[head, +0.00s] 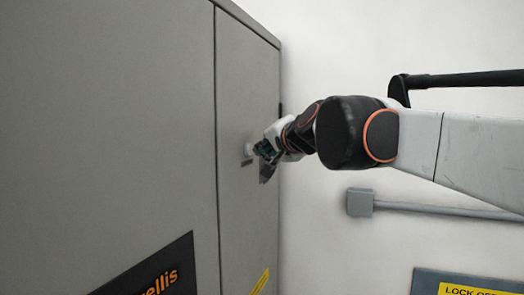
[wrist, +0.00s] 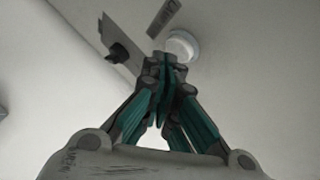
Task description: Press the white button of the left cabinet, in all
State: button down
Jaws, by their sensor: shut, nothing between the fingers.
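The white button (wrist: 184,43) is a round knob on the grey cabinet face, just beyond my fingertips in the wrist view. In the head view the button (head: 248,149) shows as a small pale shape on the cabinet door (head: 240,80), partly hidden by my gripper (head: 258,149). My gripper (wrist: 163,62) is shut and empty, with its teal fingers together. The fingertips overlap the button's lower left edge in the wrist view. I cannot tell whether they touch it.
A metal plate with a black knob (wrist: 118,52) sits left of the button in the wrist view, with a small label (wrist: 163,18) above. In the head view a grey conduit box (head: 360,202) is on the white wall to the right.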

jog(key=shift+w+a, duration=0.15)
jog(key=shift+a, duration=0.25)
dwell(0.5)
jog(key=shift+d, duration=0.1)
jog(key=shift+s+d, duration=0.25)
jog(key=shift+d, duration=0.4)
jog(key=d, duration=0.1)
jog(key=s+d, duration=0.1)
jog(key=d, duration=0.2)
jog(key=shift+s+d, duration=0.35)
dwell(0.3)
dwell(0.5)
jog(key=s+d+f+n+g+h+b, duration=0.2)
jog(key=s+d+f+b, duration=0.3)
jog(key=f, duration=1.9)
jog(key=s+d+f+n+g+h+b, duration=0.2)
jog(key=s+d+f+b, duration=0.4)
jog(key=s+f+b, duration=0.9)
jog(key=s+d+f+n+g+h+b, duration=0.2)
jog(key=s+d+f+b, duration=0.4)
jog(key=f, duration=2.8)
jog(key=s+b, duration=0.4)
jog(key=b, duration=0.5)
jog(key=shift+s+d+f+g+h, duration=0.15)
jog(key=shift+s+d+g+h, duration=0.05)
jog(key=shift+g+h, duration=0.2)
